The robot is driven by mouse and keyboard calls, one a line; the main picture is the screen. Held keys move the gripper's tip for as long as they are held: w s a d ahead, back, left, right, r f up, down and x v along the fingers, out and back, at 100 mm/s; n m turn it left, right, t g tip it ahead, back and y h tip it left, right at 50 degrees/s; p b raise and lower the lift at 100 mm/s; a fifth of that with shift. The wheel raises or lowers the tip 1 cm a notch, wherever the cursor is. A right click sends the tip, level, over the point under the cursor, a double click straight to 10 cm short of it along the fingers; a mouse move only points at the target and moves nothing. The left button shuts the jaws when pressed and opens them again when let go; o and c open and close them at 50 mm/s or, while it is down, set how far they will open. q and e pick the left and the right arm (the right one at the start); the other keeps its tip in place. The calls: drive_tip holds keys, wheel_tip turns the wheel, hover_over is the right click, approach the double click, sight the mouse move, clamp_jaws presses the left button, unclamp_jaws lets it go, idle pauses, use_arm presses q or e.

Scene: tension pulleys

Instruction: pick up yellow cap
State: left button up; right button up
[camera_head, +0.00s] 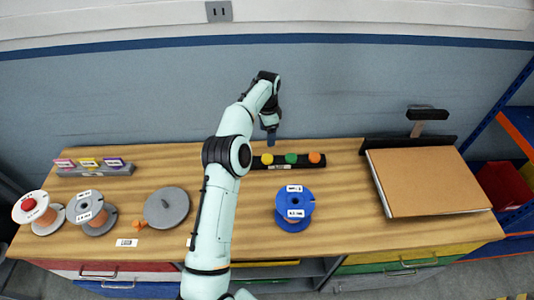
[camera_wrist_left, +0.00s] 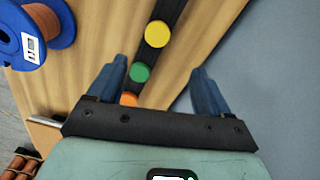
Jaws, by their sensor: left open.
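The yellow cap (camera_head: 267,158) sits at the left end of a black strip (camera_head: 275,167) at the back middle of the table. Green (camera_head: 291,158) and orange (camera_head: 314,157) caps sit to its right on the strip. In the left wrist view the yellow cap (camera_wrist_left: 158,34) is at upper middle, ahead of my gripper. The green cap (camera_wrist_left: 139,73) is nearer, by the left finger, and the orange cap is partly hidden. My left gripper (camera_head: 271,138) is above and just behind the yellow cap. Its blue fingers (camera_wrist_left: 160,85) are apart and empty. My right gripper is not in view.
A blue spool (camera_head: 294,212) stands in front of the strip. Grey discs and spools (camera_head: 166,208) stand at the left, with a card rack (camera_head: 95,170) behind. A brown board (camera_head: 427,182) lies at the right. The wall is close behind the strip.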

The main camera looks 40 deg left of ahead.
sight(267, 158)
use_arm(q)
drive_tip(key=f, duration=1.2)
drive_tip(key=shift+s+d+f+b, duration=0.1)
drive_tip(key=shift+s+f+b, duration=0.2)
drive_tip(key=shift+s+f, duration=0.05)
drive_tip(key=shift+w, duration=0.1)
drive_tip(key=c, duration=1.1)
